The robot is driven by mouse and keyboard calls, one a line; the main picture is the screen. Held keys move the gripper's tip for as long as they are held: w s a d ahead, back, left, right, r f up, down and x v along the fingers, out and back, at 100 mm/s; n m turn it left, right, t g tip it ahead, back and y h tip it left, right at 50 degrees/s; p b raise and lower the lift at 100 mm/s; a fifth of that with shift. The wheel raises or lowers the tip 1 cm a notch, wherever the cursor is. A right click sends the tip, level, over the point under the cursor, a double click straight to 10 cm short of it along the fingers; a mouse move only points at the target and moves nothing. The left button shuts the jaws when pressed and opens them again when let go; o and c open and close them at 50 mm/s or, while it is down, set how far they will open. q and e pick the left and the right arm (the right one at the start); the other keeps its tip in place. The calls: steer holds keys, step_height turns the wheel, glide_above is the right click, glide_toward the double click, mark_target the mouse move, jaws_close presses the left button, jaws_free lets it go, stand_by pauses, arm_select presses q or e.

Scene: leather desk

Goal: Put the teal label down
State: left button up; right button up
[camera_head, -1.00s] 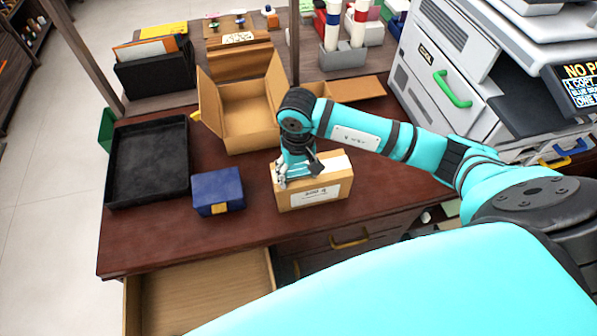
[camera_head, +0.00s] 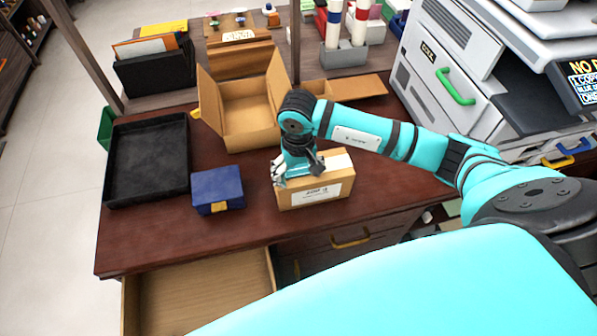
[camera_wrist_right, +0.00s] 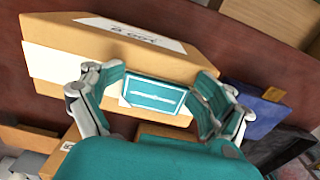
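In the head view my right gripper (camera_head: 292,178) is over the left end of the box (camera_head: 318,193), and the label is hidden there. My left gripper is not in view.
A blue box (camera_head: 218,190) stands just left of the cardboard box. An empty black tray (camera_head: 147,195) lies at the desk's left. An open carton (camera_head: 250,135) stands behind the gripper. An open drawer (camera_head: 200,290) juts out at the front. A grey machine (camera_head: 440,90) stands at right.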

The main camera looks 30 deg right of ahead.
mark_target(298, 175)
steer(key=shift+r+p, duration=0.45)
steer(key=shift+w+r, duration=0.1)
steer(key=shift+r, duration=0.2)
step_height(298, 175, up, 12)
steer(key=b, duration=0.3)
steer(key=shift+f+b, duration=0.15)
steer(key=shift+b, duration=0.2)
